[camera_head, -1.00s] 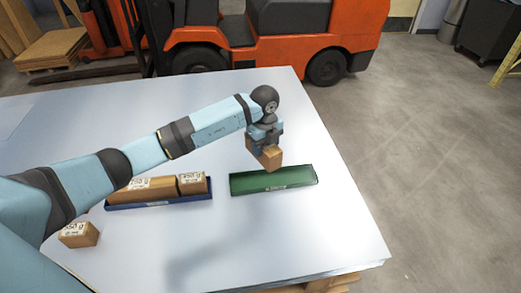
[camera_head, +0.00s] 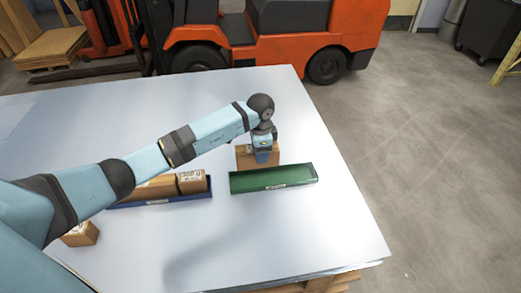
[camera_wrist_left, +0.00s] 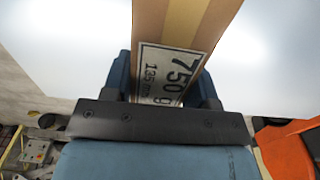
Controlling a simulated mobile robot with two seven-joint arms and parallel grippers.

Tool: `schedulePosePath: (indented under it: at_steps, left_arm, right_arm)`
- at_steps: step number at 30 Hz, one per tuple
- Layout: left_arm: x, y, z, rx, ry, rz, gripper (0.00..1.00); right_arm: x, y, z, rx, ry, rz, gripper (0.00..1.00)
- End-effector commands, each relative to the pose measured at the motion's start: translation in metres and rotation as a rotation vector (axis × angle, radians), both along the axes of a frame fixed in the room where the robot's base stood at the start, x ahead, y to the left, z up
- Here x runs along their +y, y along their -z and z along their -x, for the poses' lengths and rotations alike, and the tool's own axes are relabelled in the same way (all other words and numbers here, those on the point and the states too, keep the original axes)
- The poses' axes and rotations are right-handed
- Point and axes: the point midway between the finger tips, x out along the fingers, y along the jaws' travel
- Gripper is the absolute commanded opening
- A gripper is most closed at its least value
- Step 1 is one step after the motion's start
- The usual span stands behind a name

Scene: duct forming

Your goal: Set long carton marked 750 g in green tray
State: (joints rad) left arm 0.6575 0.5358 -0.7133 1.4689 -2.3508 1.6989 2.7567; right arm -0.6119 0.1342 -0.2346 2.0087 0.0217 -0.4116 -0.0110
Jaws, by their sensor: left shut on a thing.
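My left gripper (camera_head: 263,156) is shut on a brown carton (camera_head: 243,157). In the left wrist view this carton (camera_wrist_left: 180,22) bears a white label reading 750 g and 135 mm, with a gripper finger on each side. In the head view the carton appears just behind the left half of the green tray (camera_head: 285,181); its height above the table is hard to tell. The green tray is long and shallow, has a small label on its front and looks empty. My right gripper is not in view.
A blue tray (camera_head: 160,203) left of the green one holds brown cartons (camera_head: 193,183), partly hidden behind my left arm. Another brown carton (camera_head: 82,234) stands at the table's lower left. The table (camera_head: 290,235) is bare in front of and right of the green tray. An orange forklift (camera_head: 270,45) stands behind.

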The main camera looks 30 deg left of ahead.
Motion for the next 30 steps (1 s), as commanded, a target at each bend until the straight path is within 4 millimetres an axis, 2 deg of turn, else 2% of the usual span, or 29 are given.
schedulePosePath:
  at_steps: [16,24,30]
  left_arm:
    - [0.000,0.058,0.000,-0.001,0.002,0.002,0.15]
    - [0.000,0.080,-0.001,-0.001,0.002,0.002,0.15]
    - [0.000,0.088,-0.001,-0.002,0.002,0.001,0.15]
  right_arm:
    - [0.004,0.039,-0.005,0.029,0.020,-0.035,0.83]
    - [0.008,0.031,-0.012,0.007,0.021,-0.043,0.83]
    - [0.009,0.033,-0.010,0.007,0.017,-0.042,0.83]
